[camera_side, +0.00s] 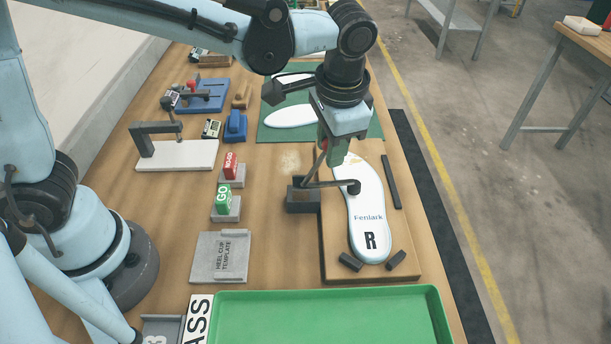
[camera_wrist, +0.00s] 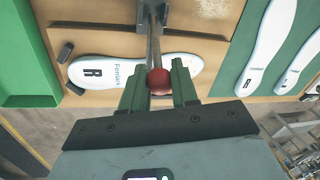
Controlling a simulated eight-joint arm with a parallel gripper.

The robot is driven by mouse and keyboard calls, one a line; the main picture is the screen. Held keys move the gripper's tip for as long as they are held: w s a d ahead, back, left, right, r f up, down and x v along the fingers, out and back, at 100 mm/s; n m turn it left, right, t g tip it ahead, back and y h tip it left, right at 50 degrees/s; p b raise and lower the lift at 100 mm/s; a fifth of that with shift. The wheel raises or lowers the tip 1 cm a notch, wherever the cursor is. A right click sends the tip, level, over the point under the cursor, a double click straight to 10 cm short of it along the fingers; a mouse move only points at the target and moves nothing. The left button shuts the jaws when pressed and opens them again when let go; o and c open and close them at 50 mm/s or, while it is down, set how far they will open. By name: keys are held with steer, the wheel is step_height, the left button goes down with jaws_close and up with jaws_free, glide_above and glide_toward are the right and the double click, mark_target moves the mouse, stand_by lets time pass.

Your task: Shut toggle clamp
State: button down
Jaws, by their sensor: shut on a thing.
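The toggle clamp (camera_side: 304,198) stands on a dark block at the left edge of a wooden board. Its arm reaches right over the white insole (camera_side: 371,215) marked "Fenlark" and "R", with a dark pad at its end. I cannot tell whether the pad presses on the insole. The clamp's handle rises steeply to my gripper (camera_side: 333,150). In the wrist view, my gripper's green fingers (camera_wrist: 158,82) are shut around the handle's red knob (camera_wrist: 159,76). The clamp's bars (camera_wrist: 153,30) run away from the knob, and the insole (camera_wrist: 125,72) lies beneath.
Dark stop blocks (camera_side: 396,260) and a dark strip (camera_side: 391,181) edge the insole. A green tray (camera_side: 330,292) is in front. GO (camera_side: 223,201) and NO-GO (camera_side: 230,168) gauges and a heel cup template (camera_side: 219,270) stand left. A green mat (camera_side: 283,134) with insoles lies behind.

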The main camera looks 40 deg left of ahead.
steer(key=shift+w+d+f, duration=0.2)
steer(key=shift+d, duration=0.25)
steer(key=c, duration=0.9)
jaws_free()
step_height(320, 180, up, 12)
steer(key=s+d, duration=0.1)
steer(key=shift+d, duration=0.25)
steer(key=s+a+f+n+t, duration=0.2)
steer(key=s+a+f+t, duration=0.1)
steer(key=a, duration=0.6)
steer(key=s+a+f+n+t+h, duration=0.1)
steer(key=s+a+f+n+t, duration=0.2)
steer(key=a+f, duration=0.3)
steer(key=a, duration=0.3)
steer(key=shift+f+h, duration=0.25)
steer(key=shift+h, duration=0.05)
